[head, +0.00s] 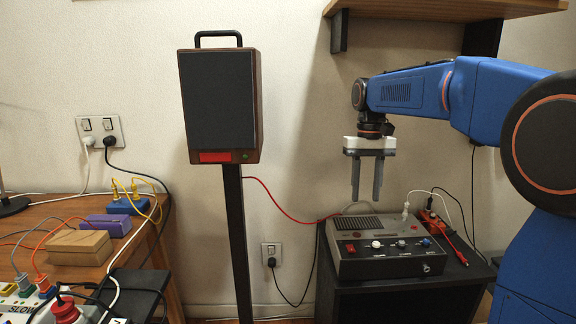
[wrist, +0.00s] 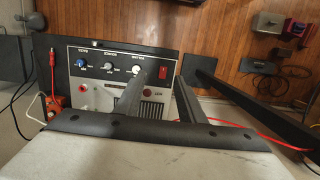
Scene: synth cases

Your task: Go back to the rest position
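My gripper (head: 366,198) points straight down above the grey box with knobs (head: 385,263) on the dark stand. Its two grey fingers are apart, with nothing between them and clear air below the tips. In the wrist view my gripper (wrist: 157,85) also shows open and empty. The box with knobs (wrist: 112,80) is seen there from above, with a red rocker switch, several knobs and a vent, partly hidden by the fingers.
A dark speaker (head: 220,105) stands on a post left of my arm. A wooden shelf (head: 440,10) hangs above the arm. A wooden table (head: 95,235) at left holds boxes and cables. A red cable (head: 285,210) runs from the speaker to the box with knobs.

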